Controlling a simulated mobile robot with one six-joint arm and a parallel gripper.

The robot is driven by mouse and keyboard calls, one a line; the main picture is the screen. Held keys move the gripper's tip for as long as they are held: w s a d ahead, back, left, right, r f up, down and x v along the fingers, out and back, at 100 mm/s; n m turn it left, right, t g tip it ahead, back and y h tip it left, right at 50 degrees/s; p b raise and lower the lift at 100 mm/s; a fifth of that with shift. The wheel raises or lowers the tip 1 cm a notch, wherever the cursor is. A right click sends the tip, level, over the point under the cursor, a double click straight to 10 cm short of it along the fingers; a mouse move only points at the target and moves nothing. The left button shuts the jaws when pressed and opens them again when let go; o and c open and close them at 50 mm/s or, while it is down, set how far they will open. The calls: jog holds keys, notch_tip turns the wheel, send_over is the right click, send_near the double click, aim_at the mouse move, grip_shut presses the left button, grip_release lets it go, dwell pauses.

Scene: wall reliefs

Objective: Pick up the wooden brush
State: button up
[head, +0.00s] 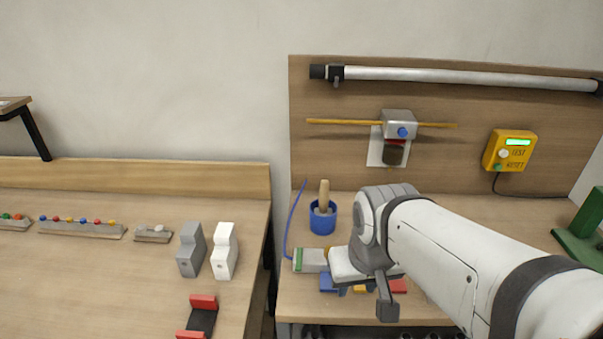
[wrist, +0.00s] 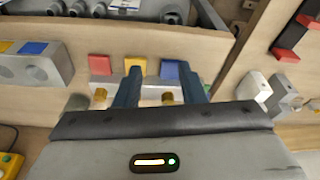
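The wooden brush (head: 324,195) stands handle up in a blue cup (head: 322,222) on the right bench in the head view. The cup hides its lower part. My gripper (wrist: 159,72) shows in the wrist view with its two dark blue fingers apart and nothing held between them. In the head view my arm hides most of the gripper, which is low and to the right of the cup, apart from the brush. I cannot make out the brush in the wrist view.
A blue cable (head: 291,222) runs left of the cup. Grey and white blocks (head: 223,251) and a red-black holder (head: 199,318) are on the left table. A gap separates the tables.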

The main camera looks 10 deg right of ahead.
jog(key=shift+o, duration=0.6)
jog(key=shift+w, duration=0.1)
jog(key=shift+o, duration=0.8)
jog(key=w+r+n+p, duration=0.1)
jog(key=w+r, duration=0.1)
jog(key=w, duration=0.5)
jog(key=w+r+n+p, duration=0.1)
jog(key=w+r+n, duration=0.1)
jog(key=w, duration=0.5)
jog(key=shift+w+r+y+p, duration=0.15)
jog(key=shift+r+y+p, duration=0.25)
jog(key=shift+r, duration=0.2)
jog(key=n+p, duration=0.2)
jog(key=n, duration=0.2)
send_over(323, 191)
jog(key=shift+s+d+f+y, duration=0.15)
jog(key=shift+s+d+y, duration=0.15)
jog(key=shift+d+y, duration=0.1)
jog(key=shift+w+f, duration=0.4)
jog(key=shift+f, duration=0.2)
jog(key=p+x, duration=0.1)
jog(key=x, duration=0.5)
jog(key=shift+d+f+p, duration=0.15)
jog(key=shift+f+p, duration=0.2)
jog(key=shift+f, duration=0.05)
jog(key=shift+c, duration=0.3)
